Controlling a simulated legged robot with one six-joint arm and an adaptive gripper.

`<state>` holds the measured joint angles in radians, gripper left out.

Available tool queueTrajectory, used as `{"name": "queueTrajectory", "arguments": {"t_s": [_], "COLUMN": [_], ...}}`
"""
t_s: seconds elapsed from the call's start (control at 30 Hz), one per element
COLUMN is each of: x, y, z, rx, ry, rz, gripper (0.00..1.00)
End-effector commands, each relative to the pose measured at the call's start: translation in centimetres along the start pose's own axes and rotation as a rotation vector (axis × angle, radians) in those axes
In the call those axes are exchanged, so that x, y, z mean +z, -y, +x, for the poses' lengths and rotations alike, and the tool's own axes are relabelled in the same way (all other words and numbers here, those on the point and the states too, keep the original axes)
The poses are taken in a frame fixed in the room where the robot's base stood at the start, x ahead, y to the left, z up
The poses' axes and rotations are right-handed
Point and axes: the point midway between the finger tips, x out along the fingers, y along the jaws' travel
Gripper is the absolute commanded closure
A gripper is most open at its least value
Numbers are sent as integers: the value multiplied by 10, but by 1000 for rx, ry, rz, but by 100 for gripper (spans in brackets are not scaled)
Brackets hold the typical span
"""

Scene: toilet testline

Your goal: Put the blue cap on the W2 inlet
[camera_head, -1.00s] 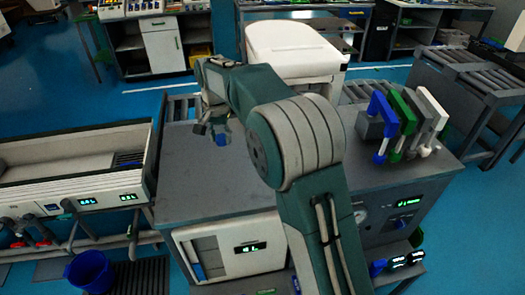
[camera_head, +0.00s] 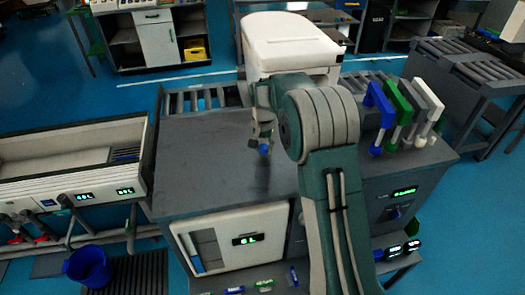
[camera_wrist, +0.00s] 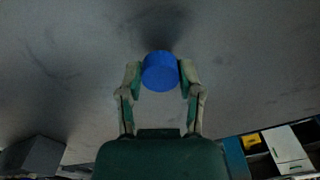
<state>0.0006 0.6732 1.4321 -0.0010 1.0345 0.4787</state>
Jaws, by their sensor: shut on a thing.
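The blue cap (camera_head: 264,149) is held at the tip of my gripper (camera_head: 259,143), above the dark grey bench top (camera_head: 205,160). In the wrist view the round blue cap (camera_wrist: 160,71) sits between the two fingers of my gripper (camera_wrist: 160,75), which are shut on its sides. A soft dark shadow lies on the grey surface beyond the cap. The white toilet (camera_head: 290,42) stands at the back edge of the bench, behind my arm. I cannot make out which fitting is the W2 inlet.
Blue, green and white handled fixtures (camera_head: 402,112) stand at the bench's right. A white trough with displays (camera_head: 75,165) is at the left, with a blue bucket (camera_head: 88,268) below it. A roller conveyor (camera_head: 205,98) runs behind the bench. The left bench top is clear.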

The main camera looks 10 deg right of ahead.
Motion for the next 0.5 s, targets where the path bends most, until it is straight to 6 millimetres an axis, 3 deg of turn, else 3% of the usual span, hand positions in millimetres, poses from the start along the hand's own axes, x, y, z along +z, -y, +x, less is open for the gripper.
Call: {"name": "queueTrajectory", "arguments": {"t_s": [0.13, 0.47, 0.5], "x": [1, 1, 1], "y": [2, 2, 2], "z": [18, 20, 20], "rx": [0, 0, -1], "ry": [0, 0, -1], "rz": [-2, -2, -2], "gripper": [72, 72, 40]}}
